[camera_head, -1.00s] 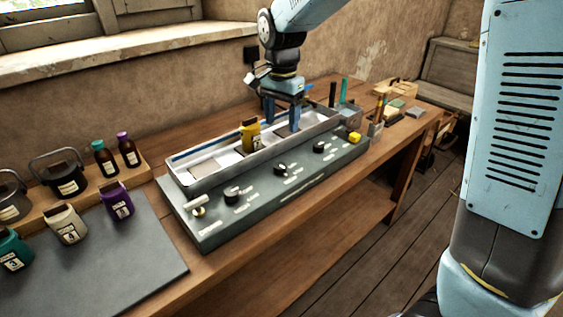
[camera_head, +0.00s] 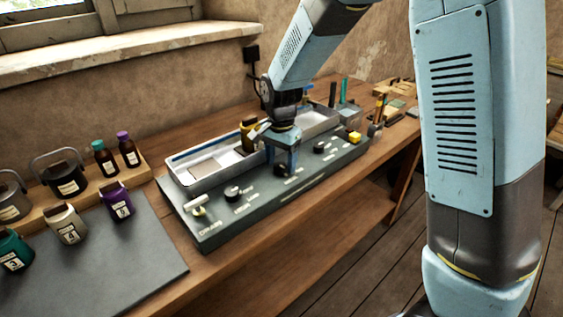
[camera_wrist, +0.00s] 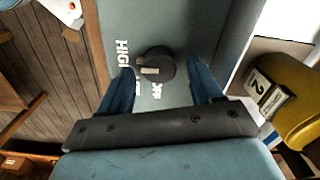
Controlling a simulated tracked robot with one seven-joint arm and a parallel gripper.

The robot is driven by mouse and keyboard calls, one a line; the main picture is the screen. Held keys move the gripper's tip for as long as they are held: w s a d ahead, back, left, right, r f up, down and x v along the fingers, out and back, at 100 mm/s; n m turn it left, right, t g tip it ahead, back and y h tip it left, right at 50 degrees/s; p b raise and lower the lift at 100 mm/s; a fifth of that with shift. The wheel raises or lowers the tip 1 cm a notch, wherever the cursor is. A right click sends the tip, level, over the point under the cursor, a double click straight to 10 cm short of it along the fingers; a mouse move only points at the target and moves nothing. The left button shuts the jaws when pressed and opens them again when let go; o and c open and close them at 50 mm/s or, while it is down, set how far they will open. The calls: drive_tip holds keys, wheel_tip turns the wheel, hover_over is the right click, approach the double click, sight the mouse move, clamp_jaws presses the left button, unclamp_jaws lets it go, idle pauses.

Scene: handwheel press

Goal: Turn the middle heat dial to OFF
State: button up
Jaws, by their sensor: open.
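The middle heat dial (camera_head: 281,171) is a small black knob on the sloped front of the grey-green heater unit (camera_head: 215,230). In the wrist view the dial (camera_wrist: 160,60) is round and dark with a pale mark on its lower left side. White lettering beside it reads HIGH and OFF; another label is partly hidden by a finger. I cannot tell exactly which label the mark points at. My gripper (camera_head: 281,163) is open above the dial; in the wrist view its blue fingers (camera_wrist: 163,78) stand on either side of it, with gaps visible.
Other dials sit left (camera_head: 232,191) and right (camera_head: 319,147) on the same panel. Jars and bottles stand at left.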

drive_tip(key=shift+f, duration=0.4)
drive_tip(key=c, duration=1.1)
